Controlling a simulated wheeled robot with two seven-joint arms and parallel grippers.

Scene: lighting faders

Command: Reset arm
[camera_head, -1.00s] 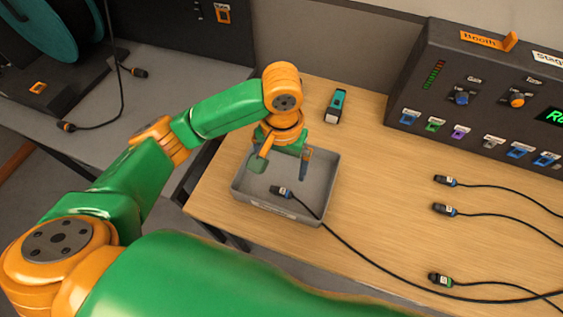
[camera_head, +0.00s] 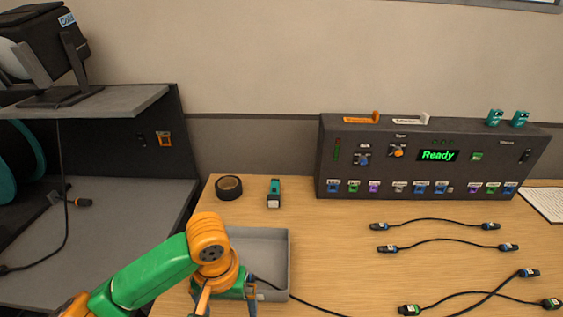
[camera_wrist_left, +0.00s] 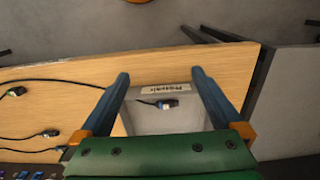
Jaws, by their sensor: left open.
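My left arm comes in from the lower left in the head view, and my left gripper (camera_head: 228,306) is over the left front part of the grey tray (camera_head: 289,268), pointing down. In the left wrist view the gripper (camera_wrist_left: 160,76) is open with two blue fingers well apart and nothing between them. Below it the tray's white label (camera_wrist_left: 163,88) and a black cable plug (camera_wrist_left: 165,103) with a blue band show; the plug lies in the tray. In the head view my arm hides that plug. My right gripper is not in view.
A black console (camera_head: 420,165) reading "Ready" stands at the back. A tape roll (camera_head: 229,187) and a teal-and-black device (camera_head: 273,193) lie behind the tray. Several cables with plugs (camera_head: 387,249) lie to the right. A grey side bench (camera_head: 100,225) is at left.

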